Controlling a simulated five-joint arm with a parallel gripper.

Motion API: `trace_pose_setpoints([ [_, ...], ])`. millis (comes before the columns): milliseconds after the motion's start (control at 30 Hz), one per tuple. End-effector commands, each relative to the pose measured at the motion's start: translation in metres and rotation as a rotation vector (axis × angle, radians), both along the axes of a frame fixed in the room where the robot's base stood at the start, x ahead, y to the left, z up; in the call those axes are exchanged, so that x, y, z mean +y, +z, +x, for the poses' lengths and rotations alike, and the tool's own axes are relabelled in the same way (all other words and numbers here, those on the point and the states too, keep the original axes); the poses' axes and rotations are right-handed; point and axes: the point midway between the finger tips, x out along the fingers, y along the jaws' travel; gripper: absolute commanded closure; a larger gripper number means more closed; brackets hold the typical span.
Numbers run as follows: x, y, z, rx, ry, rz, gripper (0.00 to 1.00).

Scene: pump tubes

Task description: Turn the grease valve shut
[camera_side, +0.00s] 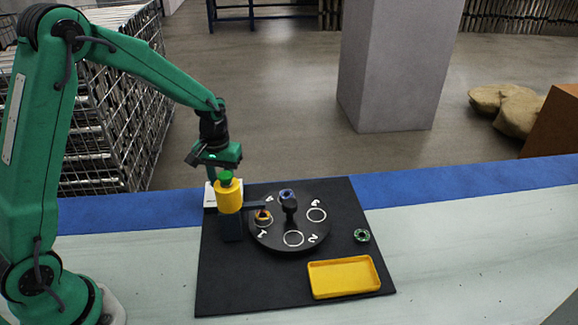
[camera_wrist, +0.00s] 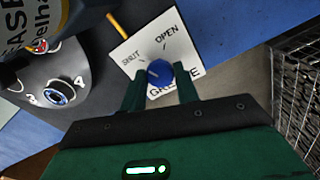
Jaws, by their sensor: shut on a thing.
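The grease valve is a round blue knob (camera_wrist: 160,73) on a white plate (camera_wrist: 136,58) printed SHUT, OPEN and GREASE, seen in the wrist view. My gripper (camera_wrist: 161,80) has its two green fingers shut on the knob, one on each side. Which word the knob points to is too small to tell. In the side view my gripper (camera_side: 212,173) reaches down at the white plate (camera_side: 209,196), and the knob is hidden there.
A yellow cylinder with a green cap (camera_side: 229,196) stands right beside my gripper. A black turntable (camera_side: 272,238) with numbered ring spots, a small green ring (camera_side: 361,236) and a yellow tray (camera_side: 343,277) lie to the right on the black board (camera_side: 225,285).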

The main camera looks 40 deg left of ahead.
Motion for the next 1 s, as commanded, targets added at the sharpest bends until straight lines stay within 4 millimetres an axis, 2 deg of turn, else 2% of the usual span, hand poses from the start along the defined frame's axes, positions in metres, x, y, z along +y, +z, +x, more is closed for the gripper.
trace_pose_setpoints([
  [200, 0.0000, 0.0014, 0.0003, -0.001, 0.178, 0.000, 0.92],
  [433, 0.0001, 0.0015, 0.0004, -0.001, 0.302, 0.000, 0.92],
  [1000, 0.0003, 0.0016, 0.0005, -0.002, 0.356, 0.000, 0.92],
])
